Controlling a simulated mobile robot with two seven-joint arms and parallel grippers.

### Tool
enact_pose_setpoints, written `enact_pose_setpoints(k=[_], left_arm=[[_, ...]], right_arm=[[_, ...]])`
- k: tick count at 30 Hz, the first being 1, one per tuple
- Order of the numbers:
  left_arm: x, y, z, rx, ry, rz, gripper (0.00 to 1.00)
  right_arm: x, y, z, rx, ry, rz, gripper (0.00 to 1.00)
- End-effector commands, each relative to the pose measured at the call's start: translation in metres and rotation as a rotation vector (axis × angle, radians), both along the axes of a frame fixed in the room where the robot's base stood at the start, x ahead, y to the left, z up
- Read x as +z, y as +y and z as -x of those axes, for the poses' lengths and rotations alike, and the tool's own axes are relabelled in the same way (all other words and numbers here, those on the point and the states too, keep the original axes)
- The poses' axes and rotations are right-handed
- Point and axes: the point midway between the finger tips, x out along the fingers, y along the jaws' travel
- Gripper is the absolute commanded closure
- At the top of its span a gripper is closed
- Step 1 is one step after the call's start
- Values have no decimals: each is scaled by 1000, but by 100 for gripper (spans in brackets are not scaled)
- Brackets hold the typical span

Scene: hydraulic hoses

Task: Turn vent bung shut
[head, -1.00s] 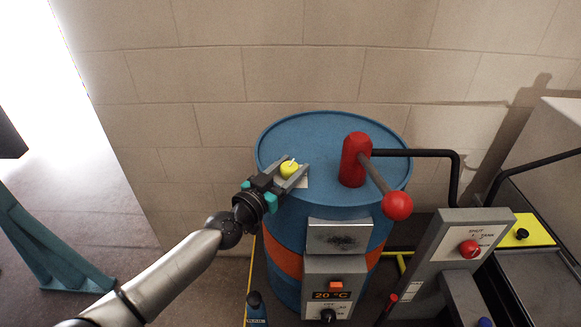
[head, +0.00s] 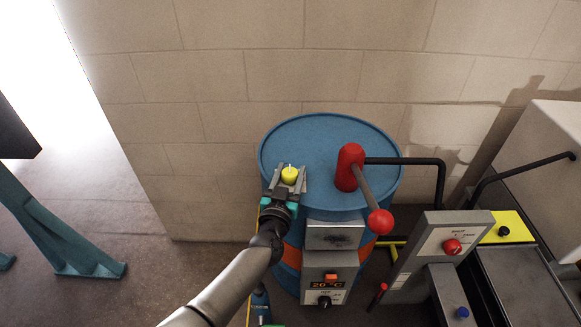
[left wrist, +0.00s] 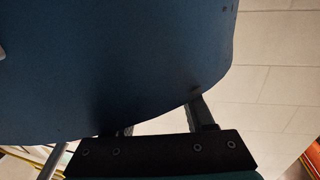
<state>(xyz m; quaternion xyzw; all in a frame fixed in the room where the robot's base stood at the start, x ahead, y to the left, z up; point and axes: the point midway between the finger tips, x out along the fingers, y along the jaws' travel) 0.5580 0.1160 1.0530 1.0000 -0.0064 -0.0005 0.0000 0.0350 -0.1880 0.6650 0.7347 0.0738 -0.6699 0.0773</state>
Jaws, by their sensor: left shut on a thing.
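The vent bung (head: 289,175) is a small yellow round cap with a pale mark on its far side. It sits on the left part of the blue drum's lid (head: 315,145). My left gripper (head: 288,178) is shut on the bung, one finger on each side, and points away from me over the drum's near left rim. In the left wrist view, the dark blue drum surface (left wrist: 120,60) fills much of the picture above the gripper's base, and I cannot make out the bung there. My right gripper does not show.
A red pump with a lever and red ball knob (head: 380,222) stands right of the bung. A black hose (head: 415,161) runs off it to the right. A control box (head: 325,275) is on the drum's front. A grey panel (head: 440,245) stands at right.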

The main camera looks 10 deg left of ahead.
Motion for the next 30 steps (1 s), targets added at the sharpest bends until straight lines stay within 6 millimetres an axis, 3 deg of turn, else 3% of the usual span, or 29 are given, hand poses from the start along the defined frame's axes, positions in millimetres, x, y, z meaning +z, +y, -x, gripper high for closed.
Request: enact_pose_setpoints(k=[9, 10, 17, 30], left_arm=[[1, 1, 0, 7, -3, 0, 100], [1, 1, 0, 7, -3, 0, 44], [0, 0, 0, 5, -2, 0, 18], [0, 0, 10, 3, 1, 0, 17]], right_arm=[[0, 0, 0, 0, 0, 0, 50], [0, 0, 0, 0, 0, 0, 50], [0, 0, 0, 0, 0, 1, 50], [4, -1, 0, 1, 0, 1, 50]])
